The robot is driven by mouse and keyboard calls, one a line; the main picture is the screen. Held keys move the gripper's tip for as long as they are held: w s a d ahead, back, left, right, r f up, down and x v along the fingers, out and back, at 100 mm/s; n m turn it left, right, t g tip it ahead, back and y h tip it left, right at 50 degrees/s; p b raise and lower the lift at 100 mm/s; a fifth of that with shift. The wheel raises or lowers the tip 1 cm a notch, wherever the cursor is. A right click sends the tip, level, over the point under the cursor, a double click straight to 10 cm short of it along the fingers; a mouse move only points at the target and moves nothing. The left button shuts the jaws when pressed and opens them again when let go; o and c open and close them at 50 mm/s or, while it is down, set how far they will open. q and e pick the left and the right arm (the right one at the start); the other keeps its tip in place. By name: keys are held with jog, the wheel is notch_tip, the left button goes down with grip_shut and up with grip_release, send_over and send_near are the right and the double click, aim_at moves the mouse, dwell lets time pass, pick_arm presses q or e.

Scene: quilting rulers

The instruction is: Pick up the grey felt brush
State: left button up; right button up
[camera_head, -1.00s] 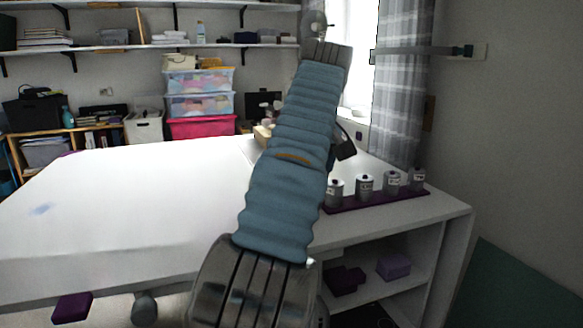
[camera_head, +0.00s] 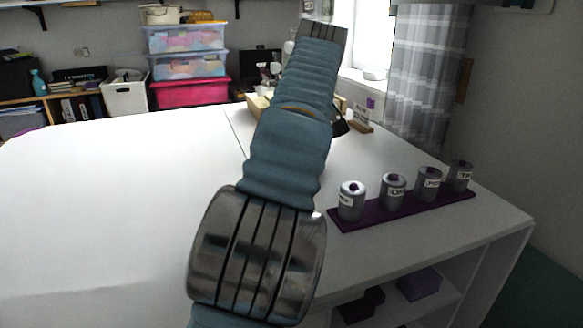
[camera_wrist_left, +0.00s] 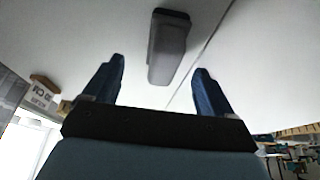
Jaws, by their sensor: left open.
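The grey felt brush (camera_wrist_left: 168,52), a grey block with a darker end, lies on the white table in the left wrist view. It shows in the gap between the blue fingers of my left gripper (camera_wrist_left: 160,66), toward and beyond their tips. The gripper is open, and nothing is held between the fingers. In the head view my blue-sleeved arm covers the middle of the scene, and I cannot make out the brush there. My right gripper is not in view.
A purple rack (camera_head: 400,211) with several grey labelled cans stands on the table's right side. A small sign on a wooden base (camera_head: 361,126) stands near the window. The white table (camera_head: 110,210) is clear on the left. Stacked plastic bins (camera_head: 190,66) stand behind it.

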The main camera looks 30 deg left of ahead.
pick_arm(q)
jog(key=x, duration=0.2)
jog(key=shift+a+f, duration=0.1)
jog(key=shift+f, duration=0.2)
jog(key=x, duration=0.5)
jog(key=shift+a+f, duration=0.25)
jog(key=shift+a, duration=0.2)
jog(key=shift+c, duration=0.4)
jog(key=c, duration=1)
